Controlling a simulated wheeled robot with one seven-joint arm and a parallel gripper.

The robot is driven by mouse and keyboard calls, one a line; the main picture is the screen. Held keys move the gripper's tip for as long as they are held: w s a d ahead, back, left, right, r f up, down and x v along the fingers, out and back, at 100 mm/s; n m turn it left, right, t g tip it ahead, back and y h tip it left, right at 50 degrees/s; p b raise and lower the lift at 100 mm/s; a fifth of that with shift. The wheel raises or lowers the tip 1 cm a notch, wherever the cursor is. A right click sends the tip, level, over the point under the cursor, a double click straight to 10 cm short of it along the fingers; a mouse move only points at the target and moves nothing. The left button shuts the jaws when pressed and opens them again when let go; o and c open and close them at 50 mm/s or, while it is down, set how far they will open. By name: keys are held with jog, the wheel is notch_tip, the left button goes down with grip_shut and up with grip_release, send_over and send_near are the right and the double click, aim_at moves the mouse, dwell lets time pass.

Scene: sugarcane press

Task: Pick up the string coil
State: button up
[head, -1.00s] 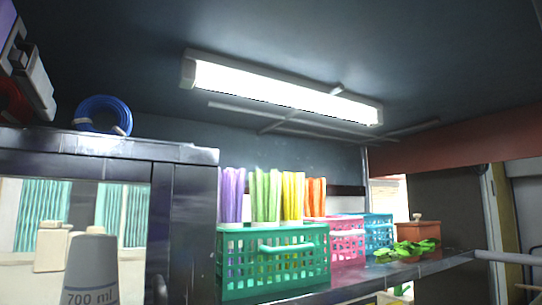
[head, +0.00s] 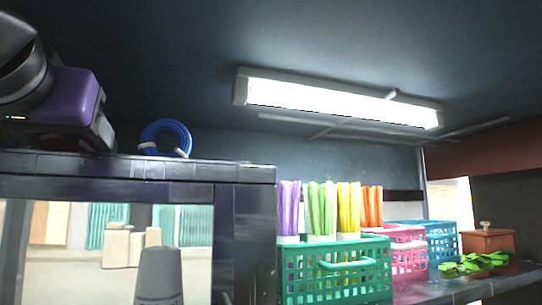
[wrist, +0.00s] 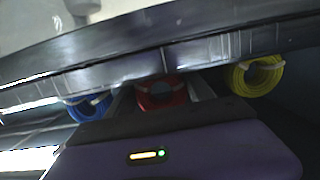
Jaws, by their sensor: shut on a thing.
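A red string coil (wrist: 160,96) sits between the two fingers of my gripper (wrist: 162,88) in the wrist view, and the gripper is shut on it. In the head view my gripper (head: 100,130) is at the left, low over the dark shelf top, and mostly hides the red coil. A blue string coil (head: 165,137) stands on the shelf top just right of my gripper; it also shows at the left of the wrist view (wrist: 88,108). A yellow string coil (wrist: 256,76) is at the right of the wrist view.
The dark shelf top (head: 210,172) runs under my gripper. To the right, a green basket (head: 335,275), a pink basket (head: 408,255) and a blue basket (head: 440,240) hold or stand by coloured bundles. A lit lamp (head: 340,100) hangs from the ceiling.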

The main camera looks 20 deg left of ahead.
jog(key=shift+r, duration=0.55)
jog(key=shift+s+d+r+b, duration=0.1)
jog(key=shift+s+d+b, duration=0.1)
jog(key=shift+b, duration=0.3)
jog(key=f+b+v, duration=0.2)
jog(key=b+v, duration=0.3)
jog(key=v, duration=1.2)
jog(key=shift+s+d+f, duration=0.2)
jog(key=shift+s+f, duration=0.05)
